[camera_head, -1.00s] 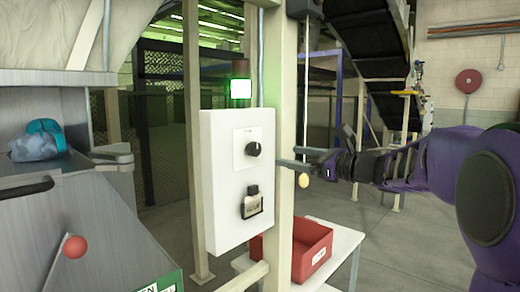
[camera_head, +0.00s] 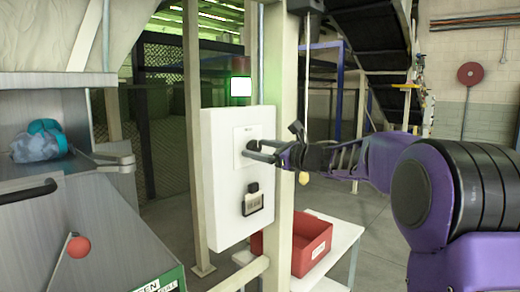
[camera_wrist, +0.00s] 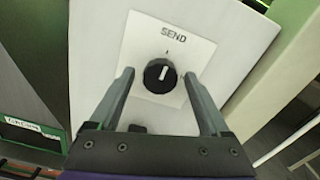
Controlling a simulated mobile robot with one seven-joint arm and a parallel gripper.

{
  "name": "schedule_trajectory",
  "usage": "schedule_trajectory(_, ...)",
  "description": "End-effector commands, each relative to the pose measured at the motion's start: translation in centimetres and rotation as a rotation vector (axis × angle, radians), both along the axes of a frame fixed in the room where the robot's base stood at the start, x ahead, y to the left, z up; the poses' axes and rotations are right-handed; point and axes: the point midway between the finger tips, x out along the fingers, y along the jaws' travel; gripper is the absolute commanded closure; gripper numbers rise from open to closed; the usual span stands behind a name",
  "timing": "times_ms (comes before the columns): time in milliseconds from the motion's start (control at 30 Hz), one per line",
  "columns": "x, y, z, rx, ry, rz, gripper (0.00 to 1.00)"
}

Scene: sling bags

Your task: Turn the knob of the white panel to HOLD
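The white panel (camera_head: 215,180) is mounted on a post in the head view. Its black knob (camera_wrist: 159,76) sits on a pale square plate (camera_wrist: 187,51) with the word SEND printed near its top edge. A white line on the knob points roughly toward that word; I see no HOLD label. My gripper (camera_wrist: 155,82) is open, with one finger on each side of the knob and a gap on both sides. In the head view my gripper (camera_head: 258,150) is at the knob and partly hides it.
Below the knob the panel carries a black-framed switch or label holder (camera_head: 253,200). A red bin (camera_head: 308,248) sits on a white table at lower right. A metal chute with a red ball-ended lever (camera_head: 77,247) is at left.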

Motion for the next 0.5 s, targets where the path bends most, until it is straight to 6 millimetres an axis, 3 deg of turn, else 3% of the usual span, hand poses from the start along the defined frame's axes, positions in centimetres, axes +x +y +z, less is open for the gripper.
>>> schedule_trajectory(67, 0.00, -0.02, 0.00, 0.000, 0.000, 0.000, 0.34)
schedule_trajectory(433, -0.03, -0.04, 0.01, 0.000, 0.000, 0.000, 1.00)
schedule_trajectory(500, -0.03, -0.04, 0.01, 0.000, 0.000, 0.000, 1.00)
